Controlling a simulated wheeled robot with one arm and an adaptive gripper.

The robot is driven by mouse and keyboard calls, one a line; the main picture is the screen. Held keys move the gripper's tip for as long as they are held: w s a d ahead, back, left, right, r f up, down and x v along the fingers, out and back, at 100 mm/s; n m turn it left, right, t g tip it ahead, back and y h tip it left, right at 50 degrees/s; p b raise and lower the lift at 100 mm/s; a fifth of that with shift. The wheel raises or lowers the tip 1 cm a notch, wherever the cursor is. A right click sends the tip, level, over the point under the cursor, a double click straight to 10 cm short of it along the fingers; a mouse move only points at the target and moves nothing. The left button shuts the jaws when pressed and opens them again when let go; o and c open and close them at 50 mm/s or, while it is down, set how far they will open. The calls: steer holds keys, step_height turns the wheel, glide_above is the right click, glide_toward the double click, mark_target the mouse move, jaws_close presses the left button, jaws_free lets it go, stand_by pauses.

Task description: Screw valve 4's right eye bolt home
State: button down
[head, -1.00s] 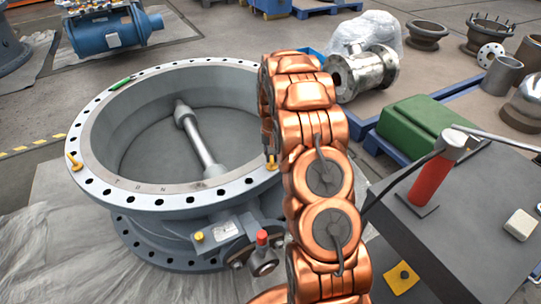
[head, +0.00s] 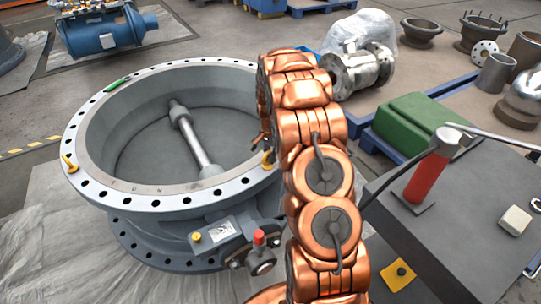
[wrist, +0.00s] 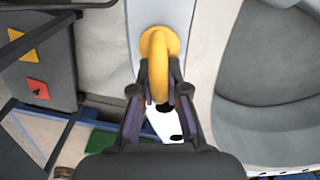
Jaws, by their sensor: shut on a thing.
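The large grey valve has a pale top flange (head: 155,204) ringed with holes. Its right yellow eye bolt (head: 267,160) stands on the flange's right side, partly behind my copper-coloured arm. In the wrist view the eye bolt (wrist: 158,45) shows its ring and round collar over the flange (wrist: 203,50). My gripper (wrist: 157,92) is shut on the eye bolt's ring, with one dark finger on each side. In the head view the gripper is mostly hidden behind the arm. I cannot tell whether the collar touches the flange.
A second yellow eye bolt (head: 69,164) stands on the flange's left side, and a green marker (head: 118,85) lies at its back left.

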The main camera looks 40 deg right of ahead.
stand_by(0.4)
steer(key=c, duration=1.2)
jaws_free()
step_height(320, 180, up, 12)
steer(key=shift+r, duration=0.1)
